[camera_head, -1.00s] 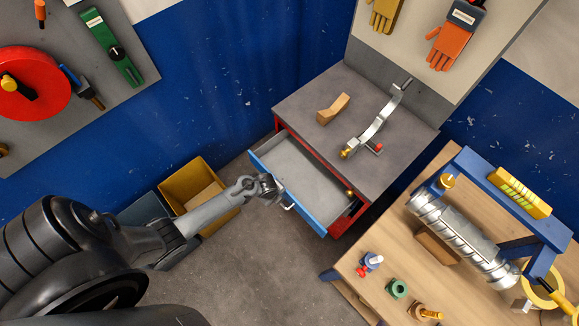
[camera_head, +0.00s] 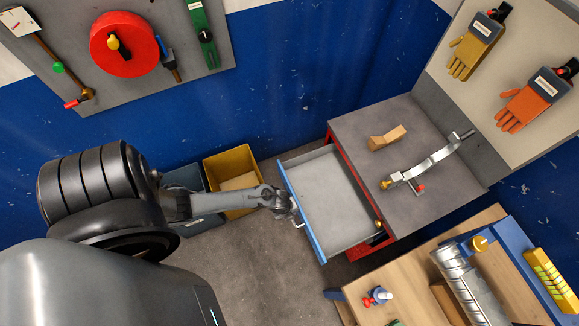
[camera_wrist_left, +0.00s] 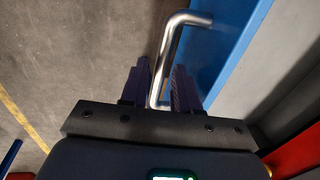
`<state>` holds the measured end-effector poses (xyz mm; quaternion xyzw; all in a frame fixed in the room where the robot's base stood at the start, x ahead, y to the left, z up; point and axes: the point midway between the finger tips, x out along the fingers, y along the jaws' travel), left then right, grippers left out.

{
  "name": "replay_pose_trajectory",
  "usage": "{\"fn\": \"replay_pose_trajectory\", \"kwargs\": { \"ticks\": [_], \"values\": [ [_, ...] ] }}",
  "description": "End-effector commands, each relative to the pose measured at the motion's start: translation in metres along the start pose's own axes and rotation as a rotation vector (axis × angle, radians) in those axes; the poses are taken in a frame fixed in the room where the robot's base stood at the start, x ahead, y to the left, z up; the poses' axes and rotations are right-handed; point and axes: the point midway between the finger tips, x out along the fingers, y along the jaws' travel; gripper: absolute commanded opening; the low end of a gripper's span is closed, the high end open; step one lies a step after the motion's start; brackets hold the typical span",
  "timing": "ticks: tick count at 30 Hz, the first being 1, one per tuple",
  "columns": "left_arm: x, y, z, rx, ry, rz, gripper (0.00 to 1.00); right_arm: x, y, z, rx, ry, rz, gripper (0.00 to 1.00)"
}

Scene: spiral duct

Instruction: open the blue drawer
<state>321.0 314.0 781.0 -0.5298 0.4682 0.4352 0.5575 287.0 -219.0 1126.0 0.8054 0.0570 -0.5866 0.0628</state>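The blue drawer (camera_head: 312,240) stands well out of the red-sided cabinet (camera_head: 345,152), and its grey inside looks empty. In the left wrist view its blue front (camera_wrist_left: 215,55) is at the upper right. My left gripper (camera_head: 289,207) is at the drawer's front in the head view. In the left wrist view the fingers of my left gripper (camera_wrist_left: 160,88) lie close on either side of the silver bar handle (camera_wrist_left: 170,45), apparently shut on it. My right gripper is not in view.
A wooden block (camera_head: 387,138) and a metal tool (camera_head: 430,162) lie on the cabinet top. A yellow bin (camera_head: 252,158) stands left of the drawer. A wooden workbench (camera_head: 405,275) is at the lower right. Grey floor is clear in front of the drawer.

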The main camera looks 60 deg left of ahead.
Motion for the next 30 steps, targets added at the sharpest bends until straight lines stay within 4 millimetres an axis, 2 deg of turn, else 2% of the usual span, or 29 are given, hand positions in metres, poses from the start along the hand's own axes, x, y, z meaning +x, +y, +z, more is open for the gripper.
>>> {"fn": "replay_pose_trajectory", "kwargs": {
  "ticks": [14, 20, 30],
  "values": [
    [-0.006, -0.001, 0.000, 0.001, 0.000, -0.002, 0.41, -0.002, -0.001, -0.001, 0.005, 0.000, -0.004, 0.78],
    [-0.031, 0.000, 0.001, 0.003, -0.001, -0.001, 0.41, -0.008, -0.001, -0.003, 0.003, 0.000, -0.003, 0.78],
    [-0.085, 0.000, 0.001, 0.003, -0.001, -0.001, 0.41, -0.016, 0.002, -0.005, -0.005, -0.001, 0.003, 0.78]
  ]
}}
